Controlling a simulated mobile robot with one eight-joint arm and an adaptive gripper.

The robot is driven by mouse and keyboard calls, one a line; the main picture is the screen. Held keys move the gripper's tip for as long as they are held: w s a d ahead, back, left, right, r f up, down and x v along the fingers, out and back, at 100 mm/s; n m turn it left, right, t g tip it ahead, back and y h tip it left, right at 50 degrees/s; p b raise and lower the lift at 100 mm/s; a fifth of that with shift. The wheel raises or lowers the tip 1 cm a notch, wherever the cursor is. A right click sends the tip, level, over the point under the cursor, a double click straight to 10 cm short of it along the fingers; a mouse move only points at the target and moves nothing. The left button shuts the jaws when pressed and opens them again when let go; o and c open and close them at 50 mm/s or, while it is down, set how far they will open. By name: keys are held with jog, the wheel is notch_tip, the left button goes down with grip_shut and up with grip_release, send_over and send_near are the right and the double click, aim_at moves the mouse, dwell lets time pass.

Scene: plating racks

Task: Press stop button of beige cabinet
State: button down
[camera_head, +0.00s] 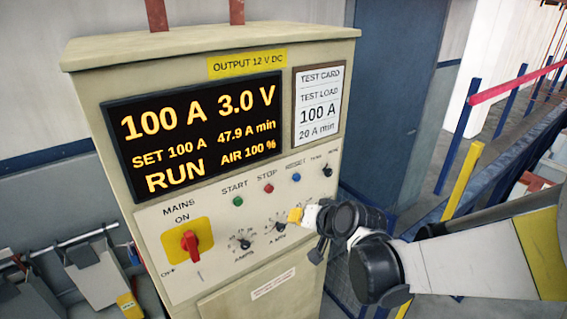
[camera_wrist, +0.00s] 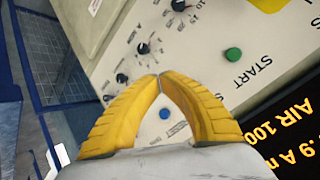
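The beige cabinet (camera_head: 215,62) fills the middle of the head view, with its panel facing me. The red stop button (camera_head: 269,188) sits between the green start button (camera_head: 238,201) and the blue reset button (camera_head: 296,177). My gripper (camera_head: 295,215) is in front of the panel, below the stop and reset buttons. In the wrist view its yellow fingers (camera_wrist: 159,76) meet at the tips, with nothing held. That view shows the green button (camera_wrist: 233,54) and blue button (camera_wrist: 164,114); the red one is hidden, apparently behind a finger. I see no contact with the stop button.
The display (camera_head: 195,130) reads RUN, 100 A and 3.0 V. A red mains switch (camera_head: 190,243) and knobs (camera_head: 281,227) are on the panel near my gripper. Blue rails and a yellow post (camera_head: 463,180) stand at the right. Racks are at the lower left.

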aim_at(269, 189)
jog(key=shift+w+r, duration=0.1)
jog(key=shift+r, duration=0.15)
jog(key=shift+w, duration=0.15)
jog(key=shift+w+a, duration=0.8)
jog(key=shift+w, duration=0.4)
jog(key=shift+w+a, duration=0.8)
jog(key=shift+w, duration=0.35)
jog(key=shift+w+a, duration=0.8)
jog(key=shift+w, duration=0.4)
jog(key=shift+w, duration=0.1)
jog(key=shift+w+a, duration=0.25)
